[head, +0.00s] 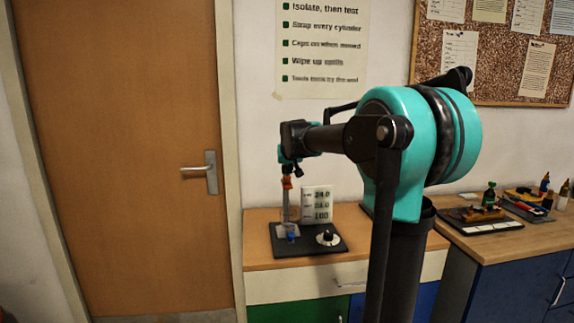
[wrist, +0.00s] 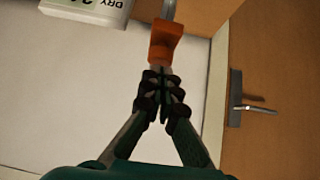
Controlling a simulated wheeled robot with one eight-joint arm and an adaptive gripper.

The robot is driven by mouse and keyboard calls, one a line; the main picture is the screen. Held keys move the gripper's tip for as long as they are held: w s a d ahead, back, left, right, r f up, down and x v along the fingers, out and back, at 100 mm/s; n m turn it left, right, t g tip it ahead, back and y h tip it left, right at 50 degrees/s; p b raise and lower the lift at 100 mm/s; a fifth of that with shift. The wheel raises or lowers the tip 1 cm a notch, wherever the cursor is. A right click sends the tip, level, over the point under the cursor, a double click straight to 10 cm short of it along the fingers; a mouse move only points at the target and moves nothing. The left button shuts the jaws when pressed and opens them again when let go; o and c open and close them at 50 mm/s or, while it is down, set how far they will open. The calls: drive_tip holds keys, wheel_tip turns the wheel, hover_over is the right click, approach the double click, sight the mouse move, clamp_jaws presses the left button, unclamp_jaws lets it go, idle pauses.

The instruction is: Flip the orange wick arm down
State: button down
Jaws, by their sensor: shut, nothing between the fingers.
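The orange wick arm (head: 287,183) sits near the top of a thin pale upright post (head: 285,208) on the gauge rig. It also shows in the wrist view (wrist: 165,42), as an orange block just beyond my fingertips. My gripper (head: 297,171) is shut and empty, pointing down at the wick arm from above. In the wrist view my fingertips (wrist: 160,76) meet close together at the orange block's near edge; I cannot tell if they touch it. The rig's dark base (head: 315,246) lies on the wooden bench.
A white readout panel (head: 317,204) stands behind the post. A round dial with a black knob (head: 328,238) and a small blue part (head: 291,236) are on the base. A door (head: 120,150) is at left. A right-hand counter (head: 500,242) holds other gear.

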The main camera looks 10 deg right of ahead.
sight(286, 184)
drive_tip(key=shift+f, duration=0.2)
wheel_tip(286, 184, down, 8)
drive_tip(key=shift+r, duration=0.15)
drive_tip(key=shift+f, duration=0.3)
idle(0.3)
drive_tip(key=shift+r, duration=0.3)
drive_tip(key=r, duration=0.4)
drive_tip(key=shift+s+r, duration=0.1)
drive_tip(key=shift+s, duration=0.2)
drive_tip(key=v, duration=0.9)
